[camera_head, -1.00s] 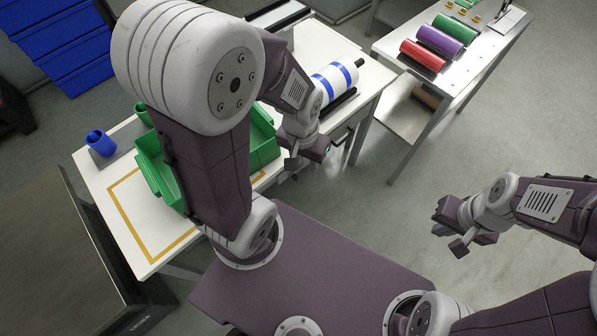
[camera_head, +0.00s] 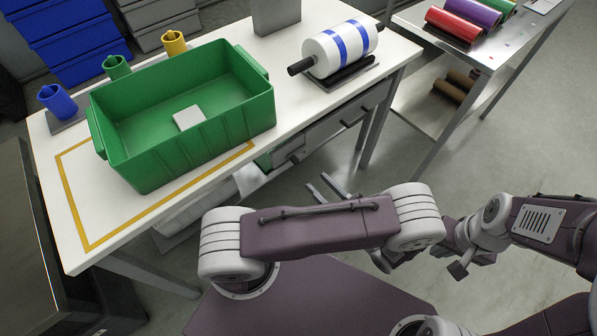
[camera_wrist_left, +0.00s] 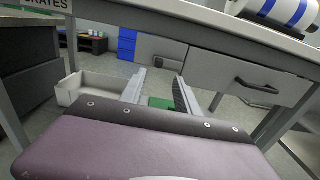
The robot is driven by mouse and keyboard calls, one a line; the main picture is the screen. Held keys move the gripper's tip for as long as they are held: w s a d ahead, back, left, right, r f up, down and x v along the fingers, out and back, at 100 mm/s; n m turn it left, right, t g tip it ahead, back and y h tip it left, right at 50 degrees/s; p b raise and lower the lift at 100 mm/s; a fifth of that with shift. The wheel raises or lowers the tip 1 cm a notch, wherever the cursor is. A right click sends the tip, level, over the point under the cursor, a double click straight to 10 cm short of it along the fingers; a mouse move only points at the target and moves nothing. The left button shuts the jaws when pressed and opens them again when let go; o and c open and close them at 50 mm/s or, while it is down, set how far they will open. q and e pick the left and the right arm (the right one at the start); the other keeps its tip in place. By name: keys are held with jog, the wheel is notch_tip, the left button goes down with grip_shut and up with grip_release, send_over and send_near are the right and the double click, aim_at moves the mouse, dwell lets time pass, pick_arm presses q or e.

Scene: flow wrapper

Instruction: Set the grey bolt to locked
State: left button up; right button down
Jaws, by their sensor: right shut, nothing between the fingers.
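I cannot clearly make out the grey bolt in either view. Under the table, grey drawer fronts (camera_head: 335,132) show in the head view. The left wrist view shows a grey panel (camera_wrist_left: 158,50) with a dark fitting and a wider drawer front (camera_wrist_left: 240,75) with a dark bar handle (camera_wrist_left: 258,86). My left gripper (camera_head: 325,187) is open and empty, in front of and below the drawers; its two spread fingers also show in the left wrist view (camera_wrist_left: 158,92). My right gripper (camera_head: 454,260) is shut and empty, over the floor at the right, away from the table.
A green crate (camera_head: 225,135) with a white block inside stands on the white table (camera_head: 62,235). A white roll with blue bands (camera_head: 340,48) rests on its stand. Coloured cups line the far left. A side table (camera_head: 440,50) with coloured rolls is at upper right.

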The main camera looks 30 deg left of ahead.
aim_at(298, 163)
pick_arm(q)
jog(key=b+x, duration=0.1)
jog(key=x, duration=0.8)
jog(key=shift+a+r, duration=0.1)
grip_shut()
dwell(1.1)
